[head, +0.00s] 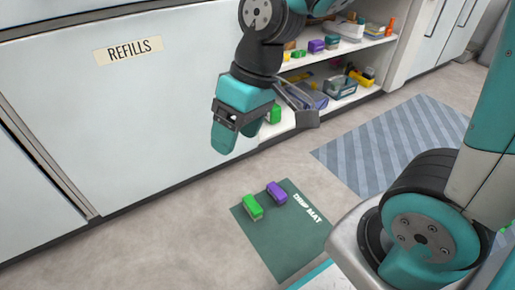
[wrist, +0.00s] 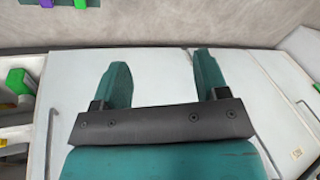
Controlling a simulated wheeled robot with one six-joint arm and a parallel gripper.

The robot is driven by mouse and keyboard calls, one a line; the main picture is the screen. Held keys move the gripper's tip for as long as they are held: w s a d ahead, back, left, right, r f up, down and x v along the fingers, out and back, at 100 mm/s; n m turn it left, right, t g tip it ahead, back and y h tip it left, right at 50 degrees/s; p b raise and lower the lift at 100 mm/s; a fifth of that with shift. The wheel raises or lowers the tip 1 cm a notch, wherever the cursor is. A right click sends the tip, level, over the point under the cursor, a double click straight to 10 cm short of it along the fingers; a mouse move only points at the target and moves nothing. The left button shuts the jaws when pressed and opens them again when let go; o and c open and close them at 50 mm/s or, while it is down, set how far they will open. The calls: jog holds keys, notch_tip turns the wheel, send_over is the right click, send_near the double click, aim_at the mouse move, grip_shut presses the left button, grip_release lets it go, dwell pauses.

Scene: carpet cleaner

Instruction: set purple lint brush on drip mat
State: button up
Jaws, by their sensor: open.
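A purple brush-like block (head: 277,194) lies on the dark green drip mat (head: 283,255), near its far edge, beside the printed label. A green block (head: 253,207) of similar shape lies just left of it on the mat. Part of the purple block (wrist: 82,3) also shows at the top edge of the wrist view. My gripper (head: 234,135) is open and hangs in front of the white cabinet, apart from and above the mat. In the wrist view its two fingers (wrist: 163,75) are spread with nothing between them.
Open shelves (head: 350,46) at the back hold assorted items, including another purple item (head: 316,46) and a green one (head: 273,114). A cabinet labelled REFILLS (head: 130,130) runs along the left. A striped blue mat (head: 385,145) lies right. The near part of the drip mat is clear.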

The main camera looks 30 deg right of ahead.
jog(key=s+a+r+n, duration=0.1)
jog(key=s+r, duration=0.2)
jog(key=s, duration=0.6)
jog(key=shift+a+r+n, duration=0.25)
jog(key=shift+a+n, duration=0.05)
jog(key=shift+n, duration=0.1)
